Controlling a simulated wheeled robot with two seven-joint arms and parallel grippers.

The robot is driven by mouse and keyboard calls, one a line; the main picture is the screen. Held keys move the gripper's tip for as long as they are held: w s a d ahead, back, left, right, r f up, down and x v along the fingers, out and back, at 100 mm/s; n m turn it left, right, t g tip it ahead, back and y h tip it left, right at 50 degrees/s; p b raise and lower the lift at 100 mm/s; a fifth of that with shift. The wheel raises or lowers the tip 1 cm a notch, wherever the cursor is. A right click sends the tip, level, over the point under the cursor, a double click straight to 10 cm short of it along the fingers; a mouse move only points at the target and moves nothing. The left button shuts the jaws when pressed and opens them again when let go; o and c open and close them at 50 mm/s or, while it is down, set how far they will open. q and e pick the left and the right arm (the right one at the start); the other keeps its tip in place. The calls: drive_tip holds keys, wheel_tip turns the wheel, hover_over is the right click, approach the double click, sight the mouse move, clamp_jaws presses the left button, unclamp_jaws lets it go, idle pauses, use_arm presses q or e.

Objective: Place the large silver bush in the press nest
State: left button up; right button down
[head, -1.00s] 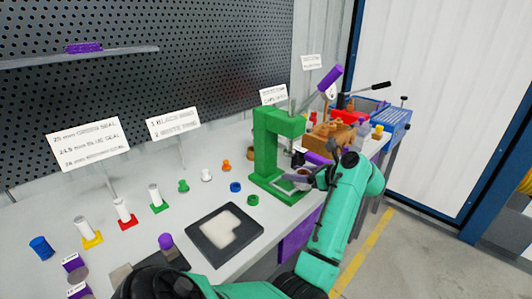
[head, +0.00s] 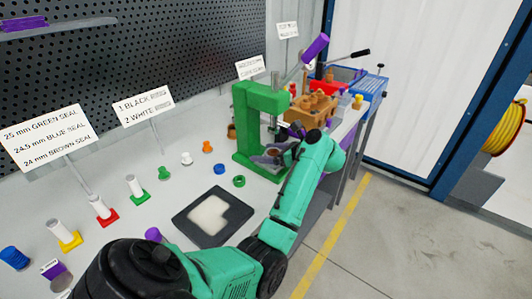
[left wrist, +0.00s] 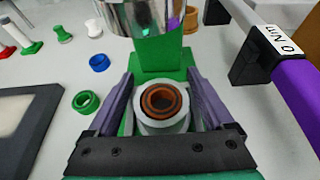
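The large silver bush (left wrist: 146,122) is a pale grey ring in the left wrist view. It stands upright on the green press base, under the press's shiny ram (left wrist: 140,14). A brown-orange ring (left wrist: 161,101) shows inside its bore. My left gripper (left wrist: 160,73) has its two purple fingers on either side of the bush, with narrow gaps that show green beside it; it looks open. The nest under the bush is hidden, so its exact seating cannot be told. In the head view the green press (head: 239,125) stands beyond my left gripper (head: 268,157). My right gripper is not in view.
A blue ring (head: 219,166) and a green ring (head: 239,181) lie left of the press. A black tray (head: 184,222) with a pale insert lies nearer. Several coloured stands and pegs line the bench. The purple-handled press lever (head: 315,47) rises above.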

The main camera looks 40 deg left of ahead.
use_arm(q)
drive_tip(key=shift+w+d, duration=0.1)
drive_tip(key=shift+d, duration=0.05)
drive_tip(key=b+v, duration=0.3)
drive_tip(key=v, duration=0.8)
drive_tip(key=shift+d+r, duration=0.2)
drive_tip(key=shift+d, duration=0.1)
